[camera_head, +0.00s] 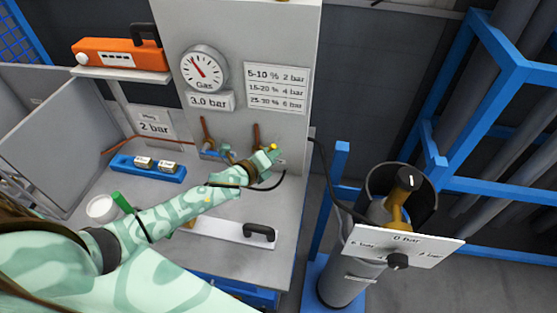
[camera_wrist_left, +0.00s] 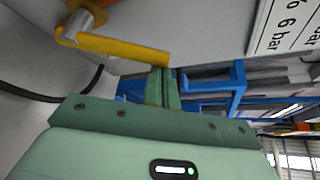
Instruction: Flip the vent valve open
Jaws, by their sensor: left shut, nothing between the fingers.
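A yellow lever (camera_wrist_left: 118,48) on a silver stem (camera_wrist_left: 88,18) shows in the left wrist view and looks like the vent valve's handle. It points right and slightly down in that picture. In the head view only a small yellow bit (camera_head: 274,147) shows by my left gripper (camera_head: 271,156), on the front of the grey panel. In the left wrist view my left gripper (camera_wrist_left: 162,86) is shut and empty, its fingertips at the lever's free end; I cannot tell whether they touch. My right gripper is in neither view.
A gas gauge (camera_head: 204,70) and a pressure sign (camera_head: 277,88) are on the panel. A blue block holder (camera_head: 147,169), a white cup (camera_head: 101,208) and a black handle (camera_head: 260,232) are on the bench. A grey cylinder (camera_head: 350,281) stands at right, with a 0 bar plate (camera_head: 425,246).

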